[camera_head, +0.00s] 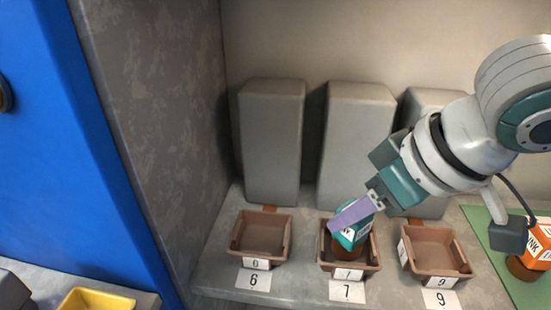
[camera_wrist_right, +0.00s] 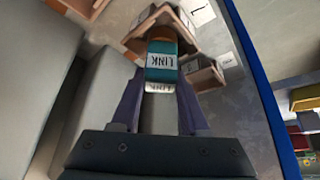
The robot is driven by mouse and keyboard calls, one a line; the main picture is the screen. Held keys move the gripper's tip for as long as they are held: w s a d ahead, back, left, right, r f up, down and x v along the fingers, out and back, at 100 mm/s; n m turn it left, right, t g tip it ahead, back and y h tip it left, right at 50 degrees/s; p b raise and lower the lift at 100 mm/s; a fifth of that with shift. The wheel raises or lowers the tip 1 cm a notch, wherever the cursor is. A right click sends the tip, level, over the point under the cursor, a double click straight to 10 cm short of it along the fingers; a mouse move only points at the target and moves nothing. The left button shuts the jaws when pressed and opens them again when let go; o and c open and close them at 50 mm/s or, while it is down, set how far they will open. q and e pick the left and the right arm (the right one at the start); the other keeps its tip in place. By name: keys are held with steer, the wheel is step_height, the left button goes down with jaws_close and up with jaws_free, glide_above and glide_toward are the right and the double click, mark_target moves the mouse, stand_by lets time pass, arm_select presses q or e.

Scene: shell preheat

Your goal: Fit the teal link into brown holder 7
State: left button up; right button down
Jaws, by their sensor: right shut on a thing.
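The teal link (camera_head: 351,239) is a small block with a white label. It is at brown holder 7 (camera_head: 364,268), the middle of three holders, with its brown lower end inside the holder's walls. It looks slightly tilted in the head view. My right gripper (camera_head: 352,216) is shut on the link from above. In the right wrist view the teal link (camera_wrist_right: 161,62) sits between the two purple fingers of my right gripper (camera_wrist_right: 160,95), with the holder beyond it. Whether the link is fully seated cannot be told. My left gripper is not in view.
Empty brown holder 6 (camera_head: 262,238) stands to the left and empty brown holder 9 (camera_head: 436,252) to the right. Tall grey blocks (camera_head: 272,140) stand behind. An orange link (camera_head: 540,243) stands on a green mat (camera_head: 483,222) at right. A yellow bin (camera_head: 97,300) is at lower left.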

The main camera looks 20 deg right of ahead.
steer(key=shift+f, duration=0.25)
steer(key=shift+c, duration=2)
jaws_free()
